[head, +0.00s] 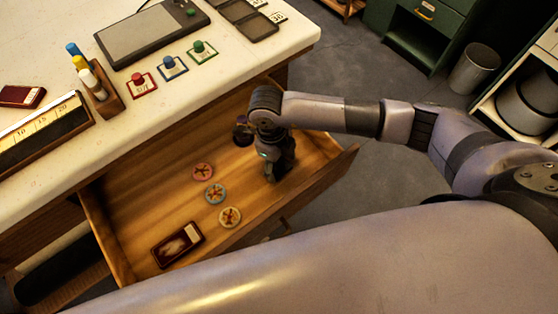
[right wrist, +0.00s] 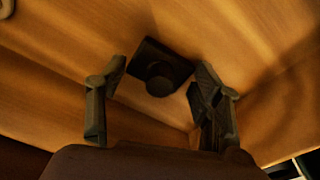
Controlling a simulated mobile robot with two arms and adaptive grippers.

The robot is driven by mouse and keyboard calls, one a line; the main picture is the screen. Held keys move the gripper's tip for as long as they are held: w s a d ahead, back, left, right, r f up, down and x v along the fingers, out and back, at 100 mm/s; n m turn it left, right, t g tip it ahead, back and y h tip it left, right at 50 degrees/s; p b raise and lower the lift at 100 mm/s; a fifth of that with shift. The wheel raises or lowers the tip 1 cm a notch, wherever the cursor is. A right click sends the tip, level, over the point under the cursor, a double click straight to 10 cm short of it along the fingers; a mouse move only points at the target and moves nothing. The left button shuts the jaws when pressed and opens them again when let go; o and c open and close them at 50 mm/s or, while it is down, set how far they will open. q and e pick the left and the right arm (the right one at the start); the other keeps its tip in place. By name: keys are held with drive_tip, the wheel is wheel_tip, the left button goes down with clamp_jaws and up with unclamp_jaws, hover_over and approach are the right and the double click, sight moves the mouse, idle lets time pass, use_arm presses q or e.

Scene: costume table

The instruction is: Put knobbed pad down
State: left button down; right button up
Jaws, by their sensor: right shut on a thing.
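The knobbed pad (right wrist: 160,70) is a dark square with a round knob in its middle. In the right wrist view it lies between the two fingers of my right gripper (right wrist: 158,92), over the wooden drawer floor near a corner. In the head view my right gripper (head: 277,172) points down inside the open drawer (head: 141,205), toward its right end. The gripper is shut on the pad. The pad is hidden by the gripper in the head view. I cannot tell whether the pad touches the drawer floor. My left gripper is not in view.
The tabletop (head: 262,42) overhangs behind. The drawer's walls are close to the gripper.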

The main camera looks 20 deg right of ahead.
drive_tip(key=shift+f, duration=0.2)
drive_tip(key=o, duration=1)
drive_tip(key=shift+r, duration=0.1)
drive_tip(key=r, duration=0.5)
drive_tip(key=a+r+b, duration=0.1)
drive_tip(key=r, duration=0.5)
drive_tip(key=w+a+r+b, duration=0.1)
drive_tip(key=r, duration=0.5)
drive_tip(key=shift+r, duration=0.1)
